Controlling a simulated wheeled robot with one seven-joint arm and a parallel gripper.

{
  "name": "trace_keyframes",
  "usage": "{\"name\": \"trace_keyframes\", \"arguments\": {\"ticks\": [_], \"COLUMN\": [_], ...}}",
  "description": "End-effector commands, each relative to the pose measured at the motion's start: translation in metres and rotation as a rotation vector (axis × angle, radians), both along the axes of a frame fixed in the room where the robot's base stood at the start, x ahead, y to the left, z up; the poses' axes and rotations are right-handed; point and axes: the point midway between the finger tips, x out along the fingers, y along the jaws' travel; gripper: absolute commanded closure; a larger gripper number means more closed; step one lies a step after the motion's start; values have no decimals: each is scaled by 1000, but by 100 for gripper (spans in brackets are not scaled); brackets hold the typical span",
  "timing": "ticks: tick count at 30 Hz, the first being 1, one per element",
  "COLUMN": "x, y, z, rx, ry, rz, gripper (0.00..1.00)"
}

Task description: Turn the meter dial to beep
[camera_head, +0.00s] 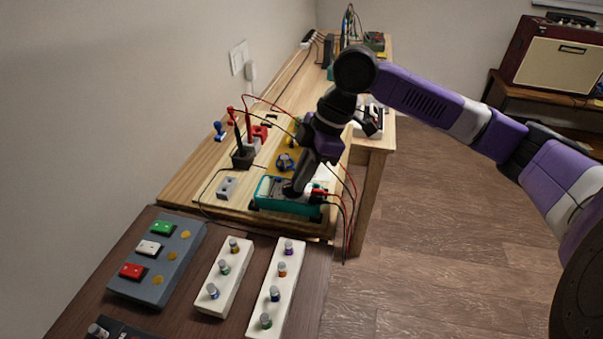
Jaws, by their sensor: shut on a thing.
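The meter (266,198), a teal-edged box, lies on the near end of the wooden bench. My gripper (295,188) points down onto the meter's face, with its fingertips at the face. The gripper hides the dial and its markings, so I cannot tell which setting it points to. The jaws are shut on the dial, as far as their place on the meter shows. Red and black leads (347,215) plug into the meter's right side and hang over the bench edge.
A small grey box (227,188) lies left of the meter. A dark holder (243,158) with upright tools stands behind it. In front, a dark table bears a grey button panel (157,258) and two white knob strips (224,275). Open floor (450,240) lies right.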

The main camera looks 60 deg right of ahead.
Motion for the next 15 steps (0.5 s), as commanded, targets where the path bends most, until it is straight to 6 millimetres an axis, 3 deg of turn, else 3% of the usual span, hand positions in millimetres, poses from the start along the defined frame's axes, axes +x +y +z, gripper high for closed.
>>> {"name": "trace_keyframes", "arguments": {"ticks": [15], "x": [9], "y": [-3], "z": [0], "rx": [2], "ry": [-2], "rz": [469], "gripper": [100]}}
